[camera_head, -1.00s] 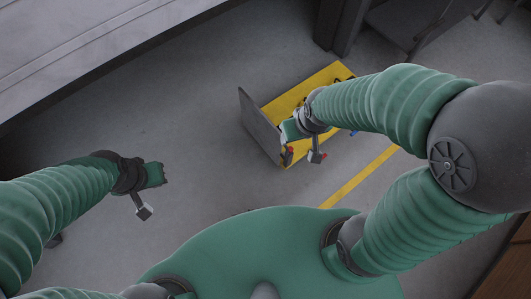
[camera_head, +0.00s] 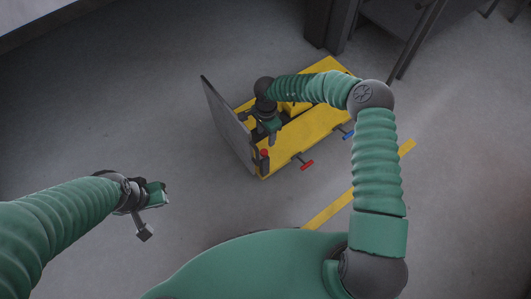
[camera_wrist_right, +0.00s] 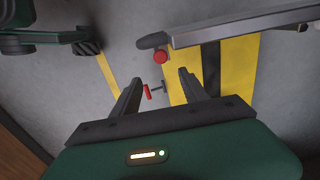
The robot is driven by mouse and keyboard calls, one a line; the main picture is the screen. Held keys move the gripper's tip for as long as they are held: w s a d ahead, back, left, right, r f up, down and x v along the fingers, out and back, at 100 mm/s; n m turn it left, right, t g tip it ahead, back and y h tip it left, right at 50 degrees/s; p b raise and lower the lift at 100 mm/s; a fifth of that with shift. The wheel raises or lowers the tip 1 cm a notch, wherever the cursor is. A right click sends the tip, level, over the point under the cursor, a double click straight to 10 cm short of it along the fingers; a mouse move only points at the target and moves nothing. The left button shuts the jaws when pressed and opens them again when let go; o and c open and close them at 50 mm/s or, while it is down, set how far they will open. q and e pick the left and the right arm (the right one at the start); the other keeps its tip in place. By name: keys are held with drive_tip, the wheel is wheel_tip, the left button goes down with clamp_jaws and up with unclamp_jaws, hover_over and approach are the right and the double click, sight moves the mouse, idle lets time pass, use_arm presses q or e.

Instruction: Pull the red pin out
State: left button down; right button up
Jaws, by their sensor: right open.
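The red pin (camera_head: 307,165) has a T-shaped handle and sticks out from the front side of the yellow lift platform (camera_head: 322,117). In the right wrist view, the red pin (camera_wrist_right: 147,91) shows between the spread fingers, beyond their tips. My right gripper (camera_head: 268,132) is open and empty above the platform's left part, up and left of the pin in the head view. It also shows in the wrist view (camera_wrist_right: 160,78). My left gripper (camera_head: 158,194) hangs over bare floor at left, away from the lift; its jaws are unclear.
A red round knob (camera_head: 264,153) sits by the grey upright plate (camera_head: 228,122) at the platform's left end. A blue-handled pin (camera_head: 348,135) is farther right on the same side. A yellow floor line (camera_head: 358,187) runs nearby. Dark metal legs (camera_head: 418,42) stand at the back right.

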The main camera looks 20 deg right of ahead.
sight(264, 151)
drive_tip(key=f+b, duration=0.1)
drive_tip(key=f, duration=0.2)
drive_tip(key=f+b, duration=0.2)
drive_tip(key=f, duration=0.2)
drive_tip(key=a+f+b, duration=0.1)
drive_tip(key=f, duration=0.3)
drive_tip(key=shift+f, duration=0.25)
drive_tip(key=shift+d+f, duration=0.15)
drive_tip(key=shift+f, duration=0.05)
drive_tip(key=shift+r, duration=0.1)
drive_tip(key=c, duration=0.5)
clamp_jaws()
drive_tip(key=shift+r, duration=0.1)
